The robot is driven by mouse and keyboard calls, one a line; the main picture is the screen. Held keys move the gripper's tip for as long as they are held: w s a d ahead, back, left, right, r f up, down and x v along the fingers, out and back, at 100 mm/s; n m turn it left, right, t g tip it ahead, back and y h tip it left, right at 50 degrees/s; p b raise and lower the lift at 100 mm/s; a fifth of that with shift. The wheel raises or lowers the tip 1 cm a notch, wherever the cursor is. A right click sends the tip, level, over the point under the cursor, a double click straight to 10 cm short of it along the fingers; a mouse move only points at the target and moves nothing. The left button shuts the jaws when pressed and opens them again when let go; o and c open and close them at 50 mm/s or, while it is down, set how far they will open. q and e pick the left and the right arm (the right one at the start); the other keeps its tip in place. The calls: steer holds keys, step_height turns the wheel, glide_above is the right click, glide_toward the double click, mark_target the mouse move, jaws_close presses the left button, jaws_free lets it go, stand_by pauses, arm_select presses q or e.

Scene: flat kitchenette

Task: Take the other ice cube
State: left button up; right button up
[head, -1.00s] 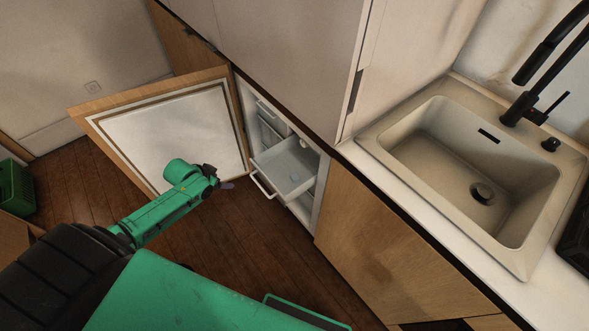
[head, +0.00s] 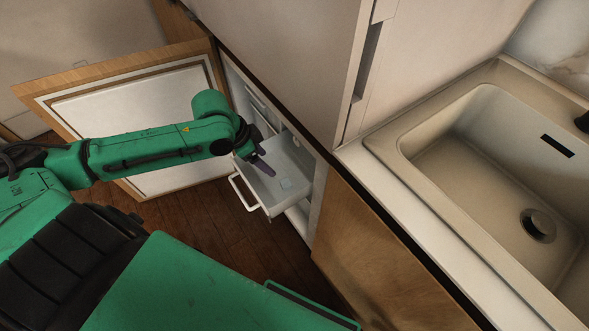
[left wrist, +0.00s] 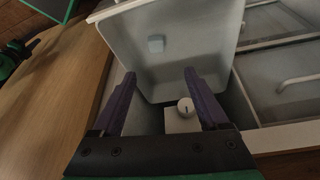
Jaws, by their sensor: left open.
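A small pale ice cube (head: 284,183) lies on the floor of the pulled-out white drawer (head: 262,190) of the open freezer. In the left wrist view the ice cube (left wrist: 156,44) is bluish and lies beyond my fingertips, with the drawer (left wrist: 195,30) around it. My left gripper (head: 264,168) is over the drawer, near the cube. Its two purple fingers (left wrist: 160,76) are apart with nothing between them. My right gripper is not in view.
The freezer door (head: 130,125) stands open to the left, behind my left arm. More closed drawers (left wrist: 280,65) sit beside the open one. A round white knob (left wrist: 185,106) shows below the drawer. A counter with a sink (head: 480,170) is at right.

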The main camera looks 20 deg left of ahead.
arm_select(q)
steer(key=b, duration=0.2)
glide_toward(285, 182)
steer(key=shift+x, duration=1.15)
steer(key=b+x, duration=0.1)
steer(key=x, duration=0.5)
steer(key=shift+w+d+f, duration=0.1)
steer(key=shift+d+f, duration=0.05)
steer(key=shift+f, duration=0.05)
jaws_close()
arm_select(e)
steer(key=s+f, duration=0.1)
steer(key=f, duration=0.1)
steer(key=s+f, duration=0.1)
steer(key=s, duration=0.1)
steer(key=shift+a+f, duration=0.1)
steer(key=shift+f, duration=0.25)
